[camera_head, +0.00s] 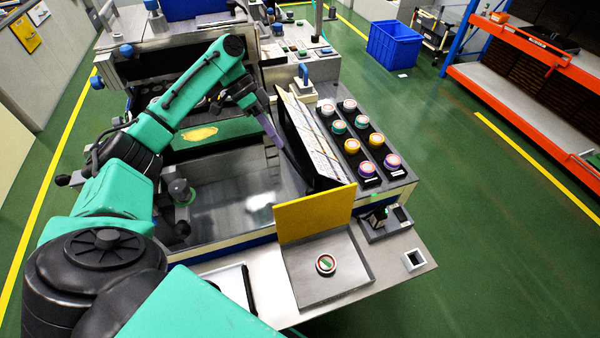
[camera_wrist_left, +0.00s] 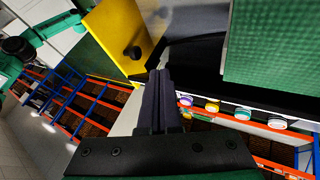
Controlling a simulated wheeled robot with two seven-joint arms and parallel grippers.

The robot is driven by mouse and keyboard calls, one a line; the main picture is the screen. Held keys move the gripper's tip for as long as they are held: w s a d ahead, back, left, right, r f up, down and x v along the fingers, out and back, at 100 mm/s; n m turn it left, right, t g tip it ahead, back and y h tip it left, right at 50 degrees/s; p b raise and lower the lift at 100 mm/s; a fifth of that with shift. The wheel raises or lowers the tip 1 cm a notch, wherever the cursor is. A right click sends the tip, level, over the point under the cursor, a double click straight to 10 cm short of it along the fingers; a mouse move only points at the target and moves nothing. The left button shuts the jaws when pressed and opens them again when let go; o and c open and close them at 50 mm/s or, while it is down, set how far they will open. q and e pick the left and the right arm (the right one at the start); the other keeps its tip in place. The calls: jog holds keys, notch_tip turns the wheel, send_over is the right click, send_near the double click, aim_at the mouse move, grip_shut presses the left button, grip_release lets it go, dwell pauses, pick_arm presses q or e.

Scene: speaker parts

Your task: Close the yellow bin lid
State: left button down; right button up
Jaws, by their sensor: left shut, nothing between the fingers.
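The yellow lid (camera_head: 315,214) stands upright at the back edge of a shallow grey metal bin (camera_head: 345,285). A round part with a red and white rim and green centre (camera_head: 326,264) lies in the bin. My left gripper (camera_head: 272,138) is shut and empty, behind and left of the lid, beside a tilted dark panel. The lid also shows in the left wrist view (camera_wrist_left: 112,32), with a black knob (camera_wrist_left: 133,52) on its face. There the shut fingers (camera_wrist_left: 161,80) appear near the lid's edge; I cannot tell whether they touch. My right gripper is not in view.
The tilted dark panel (camera_head: 314,150) with a printed face stands just right of my left gripper. Two black strips with coloured round parts (camera_head: 352,146) lie beyond it. A small grey device (camera_head: 385,222) stands right of the lid. The steel surface (camera_head: 225,190) behind the lid is mostly clear.

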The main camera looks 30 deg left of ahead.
aim_at(313, 209)
pick_arm(q)
jog(key=p+x, duration=0.3)
jog(key=x, duration=0.6)
jog(key=shift+d+f, duration=0.15)
jog(key=shift+f, duration=0.1)
jog(key=s+d+p, duration=0.2)
jog(key=p, duration=0.1)
jog(key=shift+s+d+f, duration=0.1)
jog(key=shift+s+d, duration=0.1)
jog(key=shift+d, duration=0.2)
jog(key=shift+s+d, duration=0.2)
jog(key=shift+f, duration=0.15)
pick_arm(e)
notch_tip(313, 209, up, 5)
pick_arm(q)
jog(key=shift+w, duration=0.15)
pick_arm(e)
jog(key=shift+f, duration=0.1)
